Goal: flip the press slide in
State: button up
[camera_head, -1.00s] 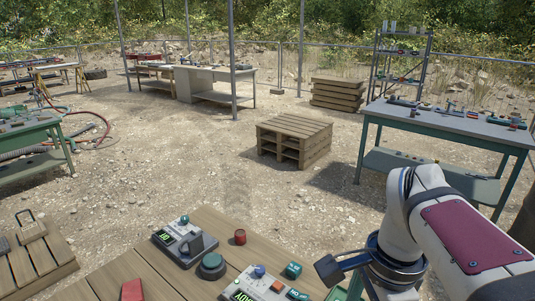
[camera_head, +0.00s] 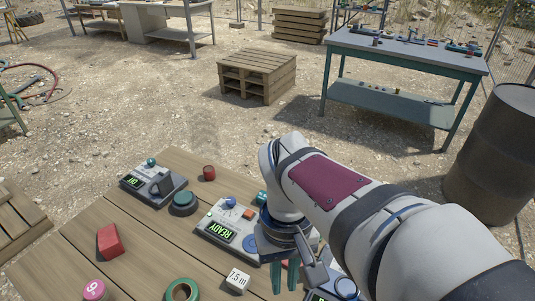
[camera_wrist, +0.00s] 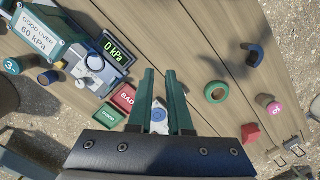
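A tester unit with a green "0 kPa" display (camera_wrist: 116,49) and pale grey fittings (camera_wrist: 95,66) is at upper left in the wrist view. I cannot pick out the press slide for certain. In the head view, part of a unit with a blue knob (camera_head: 346,288) shows at the bottom edge, behind my arm. My gripper (camera_head: 284,285) points down over the near part of the wooden bench. In the wrist view its two green fingers (camera_wrist: 160,73) are apart. A small whitish and blue thing (camera_wrist: 158,115) shows between them, seemingly below and not gripped.
A white block (camera_head: 237,280), a green ring (camera_head: 182,291), a red block (camera_head: 108,240) and a pink roll (camera_head: 94,290) lie around. A "GOOD OVER 60 kPa" sign (camera_wrist: 44,28) stands beside the tester.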

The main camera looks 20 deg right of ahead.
jog(key=w+d+n, duration=0.1)
jog(key=w, duration=0.2)
jog(key=w+d+f+n+h, duration=0.1)
jog(key=w+n, duration=0.1)
jog(key=w, duration=0.1)
jog(key=w+d+f+n+g, duration=0.1)
jog(key=w+n, duration=0.1)
jog(key=w, duration=0.1)
jog(key=shift+w+d+f+h, duration=0.2)
jog(key=shift+w+h, duration=0.1)
jog(key=shift+w, duration=0.1)
grip_shut()
jog(key=w+d+f+n+h, duration=0.1)
jog(key=w+d+f+n, duration=0.1)
jog(key=w+f+n, duration=0.2)
jog(key=w+f, duration=0.1)
jog(key=w, duration=0.2)
jog(key=shift+w+d+n+g+h, duration=0.3)
jog(key=shift+d+g+h, duration=0.1)
jog(key=x, duration=0.3)
jog(key=s+d+x, duration=0.1)
jog(key=x, duration=0.3)
jog(key=r+x, duration=0.1)
jog(key=x, duration=0.3)
jog(key=shift+s+d, duration=0.2)
jog(key=shift+s, duration=0.05)
jog(key=shift+s+d, duration=0.5)
